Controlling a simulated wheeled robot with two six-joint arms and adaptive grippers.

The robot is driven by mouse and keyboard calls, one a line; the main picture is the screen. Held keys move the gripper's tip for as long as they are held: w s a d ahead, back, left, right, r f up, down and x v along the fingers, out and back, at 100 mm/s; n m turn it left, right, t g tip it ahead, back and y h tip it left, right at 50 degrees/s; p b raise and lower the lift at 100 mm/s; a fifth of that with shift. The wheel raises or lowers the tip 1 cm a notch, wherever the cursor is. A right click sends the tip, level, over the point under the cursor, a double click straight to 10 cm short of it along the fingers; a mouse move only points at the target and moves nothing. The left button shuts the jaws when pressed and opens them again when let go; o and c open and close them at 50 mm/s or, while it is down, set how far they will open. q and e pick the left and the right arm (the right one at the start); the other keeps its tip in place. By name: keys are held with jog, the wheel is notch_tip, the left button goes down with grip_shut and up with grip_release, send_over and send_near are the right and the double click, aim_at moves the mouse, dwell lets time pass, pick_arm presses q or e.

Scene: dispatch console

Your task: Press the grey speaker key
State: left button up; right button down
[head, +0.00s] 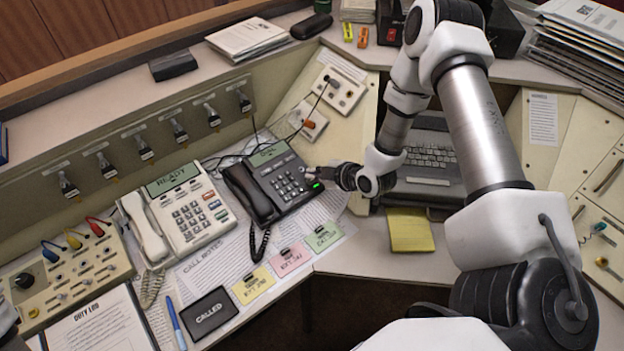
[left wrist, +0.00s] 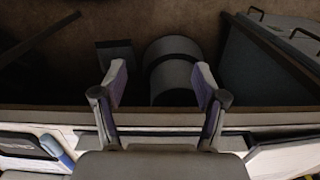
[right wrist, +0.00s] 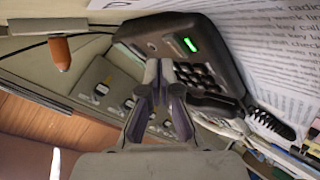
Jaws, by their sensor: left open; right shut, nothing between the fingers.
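The black desk phone (head: 268,186) lies on the console desk, its handset (head: 248,194) on its left side and a dark keypad (head: 288,184) on its right. A small green light (head: 316,186) glows near its right edge; it also shows in the right wrist view (right wrist: 190,44). My right gripper (head: 316,172) is shut and empty at the phone's right edge, by the keypad. In the right wrist view its fingertips (right wrist: 160,66) overlap the phone's face; contact cannot be told. I cannot pick out the grey speaker key. My left gripper (left wrist: 160,85) is open and empty.
A cream phone (head: 182,214) marked READY stands left of the black phone. Coloured note cards (head: 290,258) lie in front.

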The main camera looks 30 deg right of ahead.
dwell(0.8)
jog(key=shift+w+f, duration=0.1)
jog(key=shift+f, duration=0.35)
jog(key=shift+f+b, duration=0.35)
jog(key=shift+b, duration=0.15)
dwell(0.4)
jog(key=shift+r+p, duration=0.8)
jog(key=shift+p, duration=0.05)
jog(key=r+p, duration=0.2)
jog(key=s+r+p, duration=0.1)
jog(key=r+p, duration=0.2)
jog(key=shift+r, duration=0.1)
